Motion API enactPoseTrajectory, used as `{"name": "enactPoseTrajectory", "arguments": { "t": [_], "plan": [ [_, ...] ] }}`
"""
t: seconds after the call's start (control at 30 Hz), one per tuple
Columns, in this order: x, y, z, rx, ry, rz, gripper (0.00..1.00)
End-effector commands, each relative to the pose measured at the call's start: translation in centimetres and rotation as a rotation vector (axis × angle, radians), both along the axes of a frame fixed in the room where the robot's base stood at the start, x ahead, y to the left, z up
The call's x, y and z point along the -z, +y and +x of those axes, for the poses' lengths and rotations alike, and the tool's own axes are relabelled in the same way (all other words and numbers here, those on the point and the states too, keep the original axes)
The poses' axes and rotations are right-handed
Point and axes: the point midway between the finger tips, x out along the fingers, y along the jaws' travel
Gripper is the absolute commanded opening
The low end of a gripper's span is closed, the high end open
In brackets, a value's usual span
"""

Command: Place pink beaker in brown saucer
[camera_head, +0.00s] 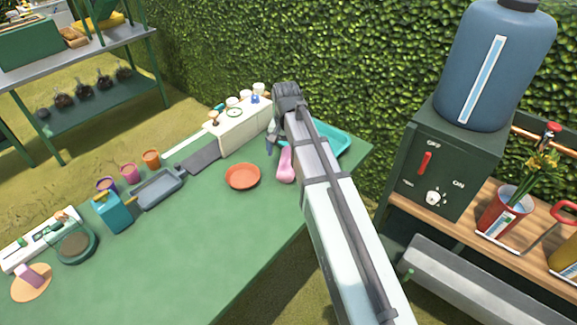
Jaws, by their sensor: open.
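A pink, beaker-like object (285,163) is on the green table, just right of the brown saucer and partly beside my arm. The orange-brown saucer (242,176) lies flat and looks empty. My gripper (273,140) is open at the far end of my arm, above the table's back part, close to the pink object's upper end. My arm hides part of the scene there, and I cannot tell whether the fingers touch the pink object.
A teal tray (335,142) lies right of my arm. A white rack (240,127) with small items stands behind the saucer. The table's front middle is clear.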

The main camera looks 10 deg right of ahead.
Motion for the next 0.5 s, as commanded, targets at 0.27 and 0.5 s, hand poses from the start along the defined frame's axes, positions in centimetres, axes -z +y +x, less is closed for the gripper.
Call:
{"name": "enactPoseTrajectory", "arguments": {
  "t": [0.27,0.5],
  "plan": [
    [1.5,-0.4,-0.1,0.000,0.002,0.000,0.99],
    [4.3,-0.7,-0.2,0.000,0.002,0.000,0.99]
  ]
}}
